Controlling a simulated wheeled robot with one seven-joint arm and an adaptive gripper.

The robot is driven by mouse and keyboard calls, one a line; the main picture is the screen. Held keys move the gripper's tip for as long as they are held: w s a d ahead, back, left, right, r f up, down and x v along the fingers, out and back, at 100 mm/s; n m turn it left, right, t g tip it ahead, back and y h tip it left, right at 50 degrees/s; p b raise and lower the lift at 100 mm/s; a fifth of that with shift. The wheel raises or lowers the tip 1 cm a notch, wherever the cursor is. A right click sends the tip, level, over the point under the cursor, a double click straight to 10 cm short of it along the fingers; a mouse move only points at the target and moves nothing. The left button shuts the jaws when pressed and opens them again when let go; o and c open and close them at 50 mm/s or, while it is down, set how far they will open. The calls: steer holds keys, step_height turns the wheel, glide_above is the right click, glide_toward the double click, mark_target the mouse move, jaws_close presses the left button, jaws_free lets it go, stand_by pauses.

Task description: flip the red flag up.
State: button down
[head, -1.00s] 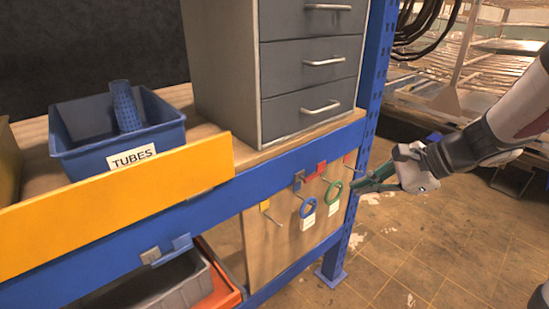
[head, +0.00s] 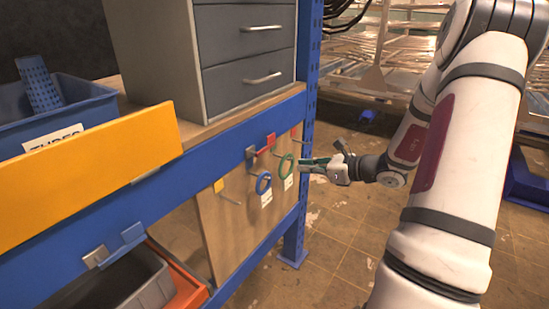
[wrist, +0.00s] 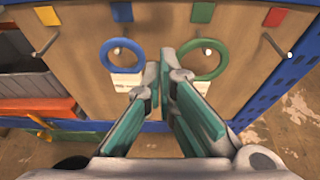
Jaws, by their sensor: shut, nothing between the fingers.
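A small red flag (head: 266,144) sits beside a grey bracket (head: 250,154) on the front of the blue shelf beam, above the hook board. It appears to stick out sideways; its exact tilt is hard to tell. I cannot make it out in the wrist view. My gripper (head: 303,164) is to the right of and below the flag, apart from it, near the green ring. In the wrist view my gripper (wrist: 164,76) has its green fingers shut and empty, pointing at the board between the two rings.
A blue ring (head: 264,183) and a green ring (head: 286,166) hang on hooks of the wooden board (head: 235,235). A red patch (wrist: 275,16) marks another hook. A blue rack post (head: 305,120) stands right of the board. Grey drawers (head: 245,80) stand on the shelf above.

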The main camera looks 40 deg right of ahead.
steer(key=shift+w+a, duration=0.1)
steer(key=shift+w, duration=0.05)
steer(key=b+x, duration=0.1)
steer(key=x, duration=0.9)
steer(key=shift+r, duration=1.95)
steer(key=shift+r, duration=0.1)
